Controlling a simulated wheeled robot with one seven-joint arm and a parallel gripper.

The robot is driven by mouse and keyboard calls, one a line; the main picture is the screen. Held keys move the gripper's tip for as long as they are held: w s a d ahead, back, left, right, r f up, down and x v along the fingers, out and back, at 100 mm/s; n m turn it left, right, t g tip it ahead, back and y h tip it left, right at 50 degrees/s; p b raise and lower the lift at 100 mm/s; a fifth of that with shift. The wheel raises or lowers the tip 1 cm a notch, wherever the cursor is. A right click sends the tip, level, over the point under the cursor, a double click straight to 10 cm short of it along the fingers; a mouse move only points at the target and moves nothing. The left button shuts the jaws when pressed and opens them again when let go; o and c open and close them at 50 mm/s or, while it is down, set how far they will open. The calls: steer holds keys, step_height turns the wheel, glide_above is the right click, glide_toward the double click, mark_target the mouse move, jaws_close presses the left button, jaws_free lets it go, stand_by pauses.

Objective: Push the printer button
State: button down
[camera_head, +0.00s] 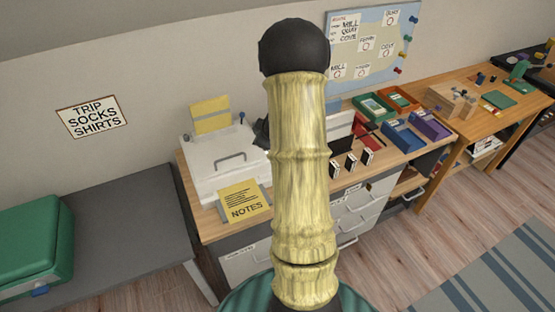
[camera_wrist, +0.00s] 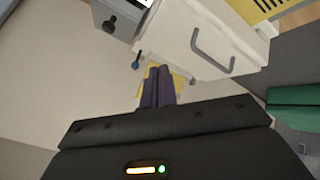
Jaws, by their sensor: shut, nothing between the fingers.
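The white printer (camera_head: 222,168) stands at the left end of the desk, with a grey handle on its lid and a yellow sheet (camera_head: 210,114) upright at its back. It also shows in the wrist view (camera_wrist: 190,35). A small blue knob (camera_head: 241,118) is beside the yellow sheet, and it appears in the wrist view (camera_wrist: 137,61) too. I cannot tell whether it is the button. My gripper (camera_wrist: 160,70) is shut and empty, its dark purple fingers overlapping the yellow sheet near the printer's back edge.
A yellow NOTES sheet (camera_head: 245,202) lies at the printer's front. A grey box with a black knob (camera_wrist: 110,23) is close beside the printer. Coloured trays (camera_head: 405,135) stand farther right on the desk. A green case (camera_head: 35,248) rests on the bench at left.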

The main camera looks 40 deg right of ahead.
steer(key=d+f+n+t+y, duration=0.1)
steer(key=d+f+n, duration=0.1)
steer(key=d+f, duration=0.2)
steer(key=s+d, duration=0.1)
steer(key=d, duration=0.1)
steer(key=shift+d, duration=0.4)
steer(key=shift+f, duration=0.1)
step_height(320, 180, down, 7)
steer(key=b, duration=0.6)
steer(key=shift+f+b, duration=0.8)
steer(key=shift+b, duration=0.05)
steer(key=shift+f, duration=0.1)
stand_by(0.7)
steer(key=shift+f, duration=0.35)
